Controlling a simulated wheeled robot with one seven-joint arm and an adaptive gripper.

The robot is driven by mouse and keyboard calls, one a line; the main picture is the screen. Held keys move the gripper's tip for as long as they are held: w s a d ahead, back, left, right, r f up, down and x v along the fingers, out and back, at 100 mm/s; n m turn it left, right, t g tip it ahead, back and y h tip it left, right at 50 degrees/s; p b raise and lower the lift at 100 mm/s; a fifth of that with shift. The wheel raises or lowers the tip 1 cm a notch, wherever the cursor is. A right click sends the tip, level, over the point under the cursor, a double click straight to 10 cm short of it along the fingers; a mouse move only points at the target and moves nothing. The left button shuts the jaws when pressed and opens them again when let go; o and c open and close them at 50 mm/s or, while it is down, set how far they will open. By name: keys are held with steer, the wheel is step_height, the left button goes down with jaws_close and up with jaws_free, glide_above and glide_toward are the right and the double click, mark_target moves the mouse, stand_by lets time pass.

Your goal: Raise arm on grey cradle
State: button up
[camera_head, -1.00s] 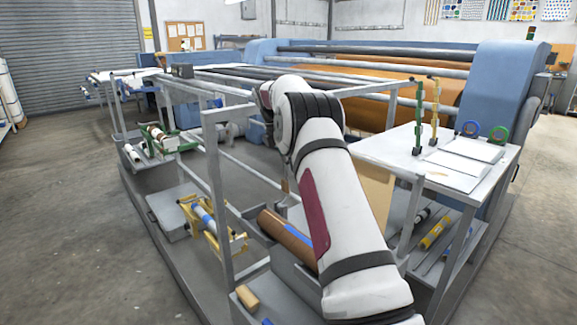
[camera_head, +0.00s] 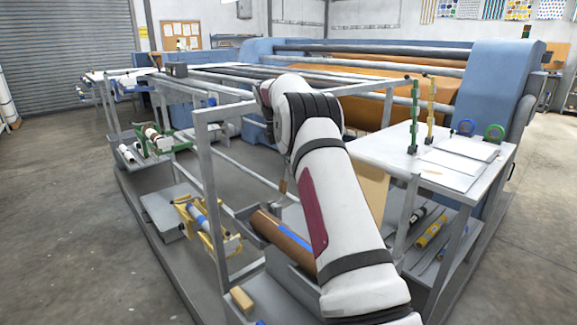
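A yellow cradle (camera_head: 229,246) holding a blue-and-white roll (camera_head: 198,218) stands on the lower deck at centre-left. A green cradle (camera_head: 165,145) with a roll stands farther back at left. A grey trough-like holder (camera_head: 256,236) with a brown roll (camera_head: 281,236) lies beside my arm; I cannot tell whether it is the grey cradle. A flat grey piece (camera_head: 163,213) also lies left of the yellow cradle. No raised arm is clear on either grey thing. My white arm rises from the bottom and bends away at the top. My gripper is hidden behind it or the frame.
Grey frame posts (camera_head: 210,190) and rails stand close left of my arm. A grey table (camera_head: 400,150) with papers and green and yellow uprights is at right, rolls on its shelf. The blue press (camera_head: 491,85) fills the back. Floor at left (camera_head: 70,225) is open.

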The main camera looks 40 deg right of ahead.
steer(key=shift+a+f, duration=0.2)
steer(key=v, duration=0.7)
steer(key=shift+r, duration=0.25)
stand_by(0.4)
steer(key=s+a+r+m+t+p, duration=0.1)
steer(key=s+a+r+m+p, duration=0.3)
steer(key=a+r, duration=0.65)
steer(key=s+a+r+m+t+y, duration=0.1)
steer(key=s+a+r+m, duration=0.15)
steer(key=s+a, duration=0.4)
steer(key=s+a+r+m+t, duration=0.1)
steer(key=s+a+r, duration=0.35)
steer(key=s, duration=0.25)
steer(key=s+a+f+m+p, duration=0.1)
steer(key=s+a+f+m, duration=0.2)
steer(key=s, duration=0.6)
steer(key=s+a+f+m+t+y+p, duration=0.1)
steer(key=s+a+f+m, duration=0.1)
steer(key=s+a, duration=0.3)
steer(key=s+a+f+m+t+y+p, duration=0.1)
steer(key=s+a+f+m, duration=0.2)
steer(key=s, duration=1)
steer(key=shift+s+a+f+m, duration=0.35)
steer(key=shift+a+f, duration=0.1)
steer(key=shift+a, duration=0.2)
